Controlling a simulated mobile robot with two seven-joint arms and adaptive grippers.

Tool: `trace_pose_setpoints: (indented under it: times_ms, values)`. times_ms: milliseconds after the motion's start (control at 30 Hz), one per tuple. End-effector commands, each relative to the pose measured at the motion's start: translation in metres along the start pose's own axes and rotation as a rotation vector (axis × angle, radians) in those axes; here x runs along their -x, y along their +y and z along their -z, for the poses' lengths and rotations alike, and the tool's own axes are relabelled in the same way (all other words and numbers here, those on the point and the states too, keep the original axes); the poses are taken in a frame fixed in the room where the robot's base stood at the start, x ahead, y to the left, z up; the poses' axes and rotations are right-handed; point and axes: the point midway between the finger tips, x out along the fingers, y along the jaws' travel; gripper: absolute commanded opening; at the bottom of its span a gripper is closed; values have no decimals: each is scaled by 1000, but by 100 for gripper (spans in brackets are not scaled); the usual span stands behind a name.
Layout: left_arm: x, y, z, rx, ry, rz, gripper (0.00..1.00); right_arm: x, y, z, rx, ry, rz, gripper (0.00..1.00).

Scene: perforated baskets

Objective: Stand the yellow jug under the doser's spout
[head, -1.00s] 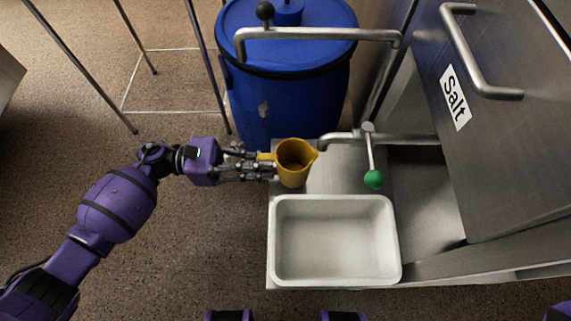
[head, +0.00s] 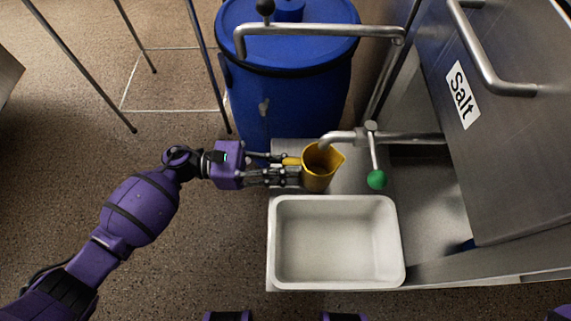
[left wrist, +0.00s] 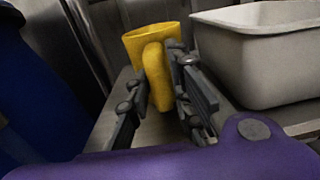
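The yellow jug (head: 318,181) is upright over the steel surface, just behind the white tray. My left gripper (head: 296,171) comes from the left with its fingers around the jug's handle. In the left wrist view the handle of the jug (left wrist: 155,72) sits between the fingers of my left gripper (left wrist: 157,88). The doser's spout (head: 326,141) is a bent steel pipe whose end overlaps the back of the jug's mouth in the head view. Its lever ends in a green knob (head: 376,179), right of the jug. Whether the jug's base touches the surface is unclear. My right gripper is out of view.
The white tray (head: 274,245) stands directly in front of the jug. A blue barrel (head: 300,105) with a steel pipe (head: 320,30) above it stands behind. A steel bin labelled Salt (head: 500,140) fills the right. Thin metal legs stand at the back left.

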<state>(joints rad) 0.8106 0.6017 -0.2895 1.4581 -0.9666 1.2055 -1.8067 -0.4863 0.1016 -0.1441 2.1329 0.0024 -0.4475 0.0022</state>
Motion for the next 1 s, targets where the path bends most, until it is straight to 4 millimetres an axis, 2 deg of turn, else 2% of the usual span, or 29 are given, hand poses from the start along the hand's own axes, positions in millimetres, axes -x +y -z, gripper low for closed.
trace_pose_setpoints:
  times_ms: [467,567,800,1000]
  values:
    - [2,0,-6,-1,0,0,33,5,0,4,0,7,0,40]
    - [18,0,-4,0,2,-2,33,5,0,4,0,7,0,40]
    - [71,1,-3,1,3,-3,33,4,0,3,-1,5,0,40]
    - [105,0,-4,1,1,-1,33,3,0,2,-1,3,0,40]
